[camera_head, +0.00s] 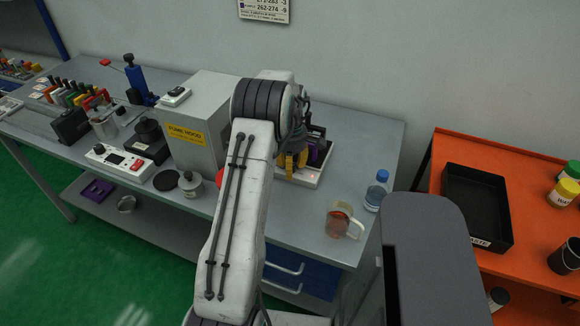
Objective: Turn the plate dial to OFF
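My arm reaches up and over the bench, and its elbow covers much of the middle. Beyond it, my gripper (291,162) is partly hidden, with yellow parts pointing down over a low, white-edged device (309,177). A purple part (318,151) is beside the yellow parts; I cannot tell whether they touch. Whether the fingers are open or shut does not show. A white control box (119,162) with a small display and a red control (137,165) sits at the bench's left front, away from my gripper. No dial marking or OFF label is readable, and I cannot tell which unit bears the plate dial.
A grey fume hood box (196,112) stands left of my arm. An orange table (498,149) bears a black tray (477,236). Tools crowd the bench's left end.

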